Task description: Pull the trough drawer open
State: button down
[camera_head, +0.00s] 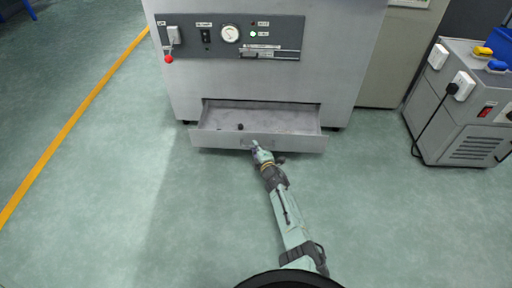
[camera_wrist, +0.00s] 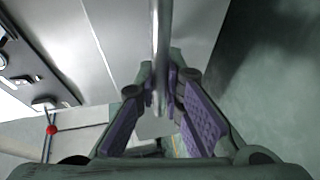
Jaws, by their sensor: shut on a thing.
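The trough drawer (camera_head: 220,140) is a grey metal drawer low in the front of the large grey machine (camera_head: 270,78). It stands partly out of the machine, and its inside shows with a few small dark bits in it. My gripper (camera_head: 257,147) is at the middle of the drawer's front. In the wrist view, the purple-padded fingers of my gripper (camera_wrist: 162,88) are closed around a shiny metal bar, the drawer handle (camera_wrist: 160,40). The handle is mostly hidden by my gripper in the head view.
A control panel (camera_head: 285,37) with a gauge, switches and a red knob (camera_head: 168,59) is above the drawer. A grey box unit (camera_head: 465,110) with a black cable stands at the right. The green floor (camera_head: 140,200) in front is clear.

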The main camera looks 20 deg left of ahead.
jog(key=shift+a, duration=0.1)
jog(key=c, duration=1.7)
grip_release()
jog(key=shift+r, duration=0.15)
